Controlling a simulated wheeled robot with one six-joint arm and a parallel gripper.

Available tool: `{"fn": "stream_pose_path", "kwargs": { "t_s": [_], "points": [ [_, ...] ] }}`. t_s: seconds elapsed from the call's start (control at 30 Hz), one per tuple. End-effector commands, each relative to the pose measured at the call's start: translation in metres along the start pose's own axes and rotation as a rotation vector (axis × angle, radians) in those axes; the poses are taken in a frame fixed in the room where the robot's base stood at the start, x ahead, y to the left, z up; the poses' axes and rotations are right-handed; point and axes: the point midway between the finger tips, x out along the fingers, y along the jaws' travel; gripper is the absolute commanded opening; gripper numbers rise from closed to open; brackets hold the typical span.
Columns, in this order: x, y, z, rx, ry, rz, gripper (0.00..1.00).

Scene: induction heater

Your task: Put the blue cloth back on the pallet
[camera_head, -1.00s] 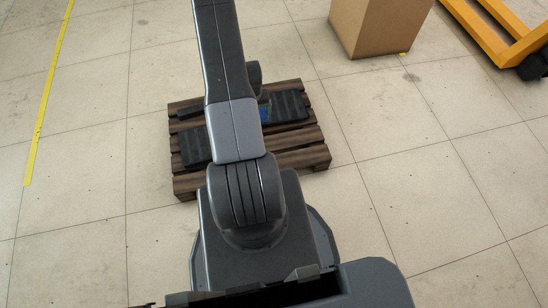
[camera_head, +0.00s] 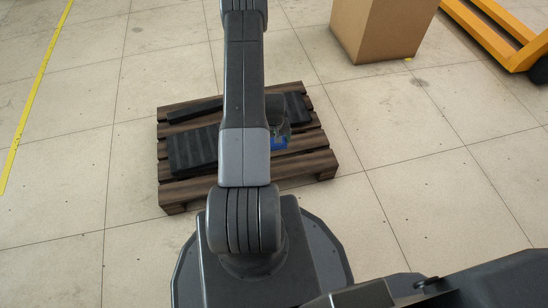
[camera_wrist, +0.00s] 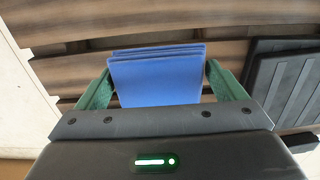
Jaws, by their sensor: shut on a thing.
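The blue cloth (camera_wrist: 157,82) is a flat folded stack between the two green fingers of my gripper (camera_wrist: 160,70) in the wrist view. My gripper is shut on it. Only a small blue patch of the cloth (camera_head: 279,142) shows beside my arm in the head view. The brown wooden pallet (camera_head: 302,163) lies on the floor beyond my base, and its slats (camera_wrist: 85,48) are below the cloth in the wrist view. The cloth appears over the pallet's right part. I cannot tell whether it touches the slats. My arm hides the pallet's middle.
A black ribbed pad (camera_head: 193,150) lies on the pallet's left part. A black bar (camera_head: 194,110) lies behind it. A black ribbed piece (camera_wrist: 284,85) is right of my gripper in the wrist view. A cardboard box (camera_head: 378,30) and yellow pallet jack (camera_head: 492,28) stand at the back right.

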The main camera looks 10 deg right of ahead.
Motion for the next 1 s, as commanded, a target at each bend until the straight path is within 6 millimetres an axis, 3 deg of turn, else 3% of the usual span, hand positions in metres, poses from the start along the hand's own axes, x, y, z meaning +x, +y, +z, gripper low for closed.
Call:
{"fn": "stream_pose_path", "kwargs": {
  "t_s": [0.2,0.53,0.97,1.0],
  "points": [
    [0.044,0.0,0.001,0.0,-0.002,0.0,0.72],
    [0.083,0.0,0.001,0.0,-0.002,0.0,0.72],
    [0.091,0.0,0.001,0.0,-0.001,0.0,0.72],
    [0.089,0.0,0.001,0.0,-0.001,0.0,0.98]
  ]
}}
